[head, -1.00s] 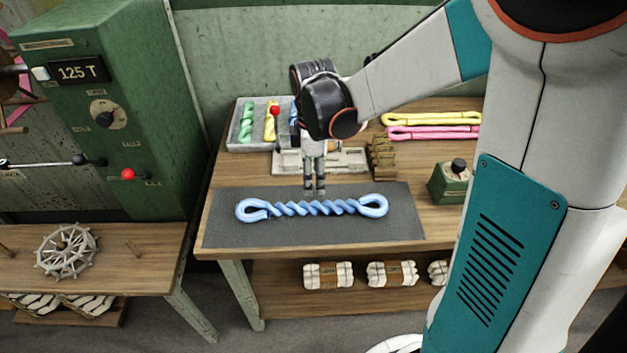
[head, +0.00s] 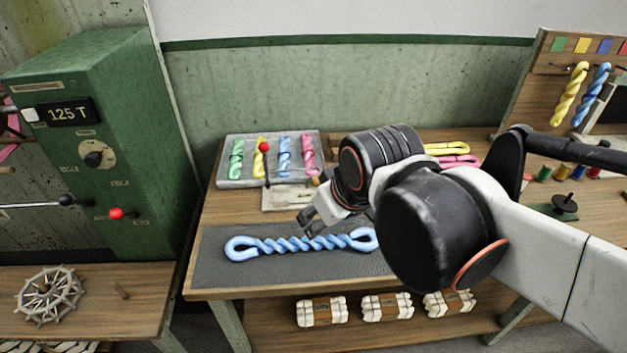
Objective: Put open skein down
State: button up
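A blue skein (head: 262,248), twisted in the middle with a loop at each end, lies lengthwise on a dark grey mat (head: 215,268) on the wooden table. My gripper (head: 308,223) is just behind and above the skein's right half. Its two fingertips look a little apart, with nothing seen between them, and seem clear of the skein. My wrist and forearm come in from the right and hide part of the mat and the table's right side.
A grey tray (head: 230,183) with green, yellow, blue and pink twisted skeins stands behind the mat. A pale fixture (head: 285,198) with a red-knobbed lever is between them. Yellow and pink skeins (head: 455,149) lie at the back right. A green machine (head: 150,150) stands left.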

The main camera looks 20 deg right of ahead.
jog(key=shift+s+m+t, duration=0.6)
jog(key=shift+s+m, duration=0.45)
jog(key=shift+m, duration=0.05)
